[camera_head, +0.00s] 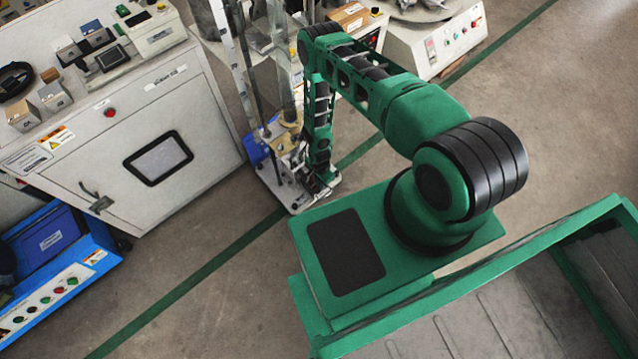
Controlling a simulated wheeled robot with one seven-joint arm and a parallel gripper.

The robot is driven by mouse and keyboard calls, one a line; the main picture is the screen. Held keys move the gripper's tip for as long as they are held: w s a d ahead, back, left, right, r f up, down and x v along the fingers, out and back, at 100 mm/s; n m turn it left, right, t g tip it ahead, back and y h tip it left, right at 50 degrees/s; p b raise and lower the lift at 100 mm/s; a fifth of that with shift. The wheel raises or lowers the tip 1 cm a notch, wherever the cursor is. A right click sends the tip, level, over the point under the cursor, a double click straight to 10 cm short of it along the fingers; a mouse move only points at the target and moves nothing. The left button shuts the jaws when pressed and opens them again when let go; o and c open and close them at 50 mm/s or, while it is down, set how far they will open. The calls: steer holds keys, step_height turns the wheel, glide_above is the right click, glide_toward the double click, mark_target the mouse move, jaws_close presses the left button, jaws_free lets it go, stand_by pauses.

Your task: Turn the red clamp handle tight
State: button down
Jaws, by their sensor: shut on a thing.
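My green arm reaches down to the test rig (299,205), a tall metal frame on a pale base plate in the upper middle of the head view. My gripper (323,184) is low over the right part of that base plate. It is shut on a small part there, at the place of the red clamp handle. The handle itself is hidden by the gripper and the arm's last link, so its angle cannot be told. The jaws are too small in this view to see in detail.
A white cabinet (205,125) with a dark window stands left of the rig. A blue machine (70,275) with buttons is at the lower left. A white machine (455,45) stands at the upper right. The grey floor (215,285) in front is clear.

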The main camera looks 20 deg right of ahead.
steer(key=m, duration=0.4)
steer(key=shift+m, duration=1)
steer(key=m, duration=0.2)
steer(key=shift+m, duration=0.3)
steer(key=m, duration=0.3)
steer(key=shift+a, duration=0.1)
steer(key=shift+m, duration=0.3)
